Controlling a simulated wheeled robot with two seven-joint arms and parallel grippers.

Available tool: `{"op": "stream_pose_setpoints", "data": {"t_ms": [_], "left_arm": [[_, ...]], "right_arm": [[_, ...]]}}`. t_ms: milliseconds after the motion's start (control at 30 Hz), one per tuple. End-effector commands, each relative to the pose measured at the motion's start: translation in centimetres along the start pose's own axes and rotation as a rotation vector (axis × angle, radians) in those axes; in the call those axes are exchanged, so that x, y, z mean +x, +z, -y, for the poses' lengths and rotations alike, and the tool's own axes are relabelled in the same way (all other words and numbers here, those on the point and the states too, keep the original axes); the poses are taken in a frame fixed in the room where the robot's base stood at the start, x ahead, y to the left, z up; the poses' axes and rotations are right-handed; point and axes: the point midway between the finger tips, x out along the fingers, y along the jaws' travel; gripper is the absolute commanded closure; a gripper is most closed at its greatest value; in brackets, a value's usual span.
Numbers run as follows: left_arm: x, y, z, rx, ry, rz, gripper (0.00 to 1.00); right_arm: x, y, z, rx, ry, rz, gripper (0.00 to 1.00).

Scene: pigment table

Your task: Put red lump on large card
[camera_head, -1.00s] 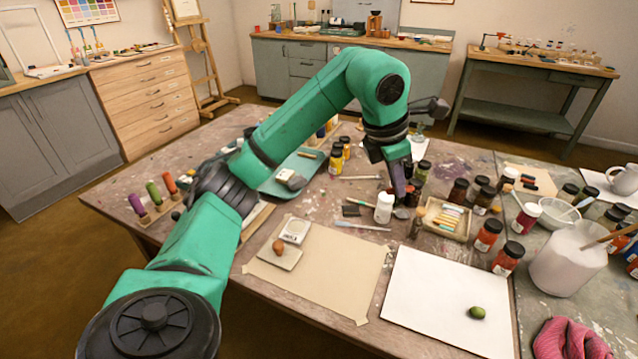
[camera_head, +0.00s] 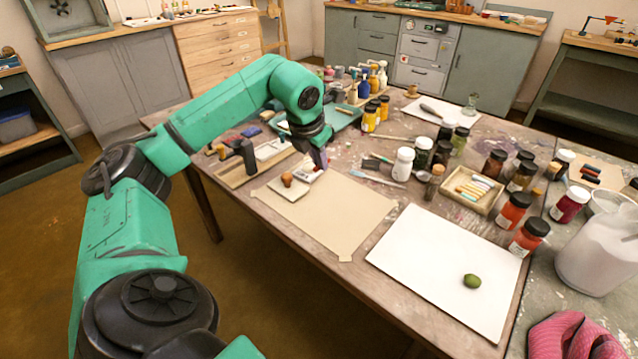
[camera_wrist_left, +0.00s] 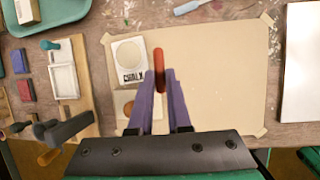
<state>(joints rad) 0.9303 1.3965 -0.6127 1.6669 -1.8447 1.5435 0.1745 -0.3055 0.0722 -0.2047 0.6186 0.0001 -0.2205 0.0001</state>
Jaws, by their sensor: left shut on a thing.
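My left gripper (camera_head: 322,165) hangs over the far-left part of the tan paper, close to the small pale cards. In the left wrist view the purple fingers of my left gripper (camera_wrist_left: 158,80) are shut on a slim red piece (camera_wrist_left: 158,62); I cannot tell if it is a lump seen edge-on. A reddish-brown lump (camera_head: 287,179) sits on a small pale card (camera_head: 280,191), left of the gripper. The large white card (camera_head: 430,262) lies at the right front with a green lump (camera_head: 472,281) on it. My right gripper is not in view.
The tan paper (camera_head: 335,222) is bare in its middle. A white-capped bottle (camera_head: 403,165), dark jars and a tray of pastels (camera_head: 472,190) stand behind the white card. A pink cloth (camera_head: 575,338) lies front right.

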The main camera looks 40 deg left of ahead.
Motion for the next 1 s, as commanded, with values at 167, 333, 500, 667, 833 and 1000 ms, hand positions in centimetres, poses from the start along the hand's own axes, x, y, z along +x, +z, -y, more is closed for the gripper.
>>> {"op": "stream_pose_setpoints", "data": {"t_ms": [167,333,500,667,833,1000], "left_arm": [[2.8,-1.2,0.3,0.000,0.000,-0.003,1.00],[5.1,-2.1,0.7,0.001,-0.001,0.001,1.00],[5.1,-2.1,0.7,0.001,-0.001,0.002,1.00],[5.4,-2.2,0.7,0.001,-0.001,0.001,1.00],[5.6,-2.3,0.8,0.001,-0.001,0.001,1.00],[5.7,-2.3,0.8,0.001,-0.001,0.001,0.72]], "right_arm": [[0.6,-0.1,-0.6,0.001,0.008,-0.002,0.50],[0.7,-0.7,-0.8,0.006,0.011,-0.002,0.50],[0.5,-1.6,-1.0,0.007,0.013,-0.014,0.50],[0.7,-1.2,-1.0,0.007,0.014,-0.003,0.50],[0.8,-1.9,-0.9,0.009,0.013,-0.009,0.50],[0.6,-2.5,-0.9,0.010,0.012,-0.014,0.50]]}}
